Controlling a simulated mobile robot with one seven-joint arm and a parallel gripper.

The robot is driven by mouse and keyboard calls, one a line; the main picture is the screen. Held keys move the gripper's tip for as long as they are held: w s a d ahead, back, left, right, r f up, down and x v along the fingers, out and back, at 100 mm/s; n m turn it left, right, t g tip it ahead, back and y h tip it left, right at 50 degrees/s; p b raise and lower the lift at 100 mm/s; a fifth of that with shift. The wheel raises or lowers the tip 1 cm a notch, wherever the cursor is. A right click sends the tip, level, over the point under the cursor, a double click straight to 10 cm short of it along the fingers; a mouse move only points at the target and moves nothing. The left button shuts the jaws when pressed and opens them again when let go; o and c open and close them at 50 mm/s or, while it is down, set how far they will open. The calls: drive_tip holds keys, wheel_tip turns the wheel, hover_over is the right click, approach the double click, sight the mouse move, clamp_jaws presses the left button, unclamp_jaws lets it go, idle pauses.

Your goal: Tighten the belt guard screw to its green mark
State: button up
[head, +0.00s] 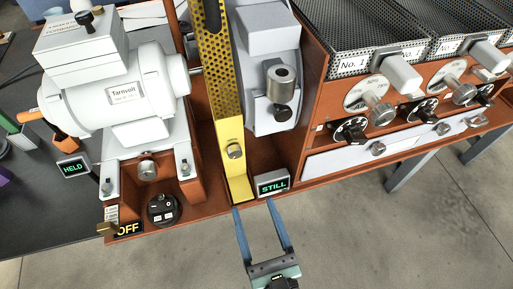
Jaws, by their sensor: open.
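The yellow belt guard (231,150) stands upright between the white motor and the grey housing, its upper part perforated. The belt guard screw (235,151) is a round metal head on its lower solid part. The green mark is too small to make out. My gripper (257,208) is at the bottom centre, its two blue fingers apart and empty. The fingertips are just in front of the machine's base edge, below the screw in the picture and apart from it.
The white motor (117,95) stands left. A "STILL" display (272,185) is close to my right fingertip. A "HELD" display (74,167) and an "OFF" label (128,229) are left. Knobs, a drawer (340,160) and perforated trays (365,45) fill the right. Open floor lies in front.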

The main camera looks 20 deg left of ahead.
sight(236, 155)
drive_tip(key=x, duration=1.2)
drive_tip(key=shift+w+a, duration=0.2)
drive_tip(key=shift+a, duration=0.1)
clamp_jaws()
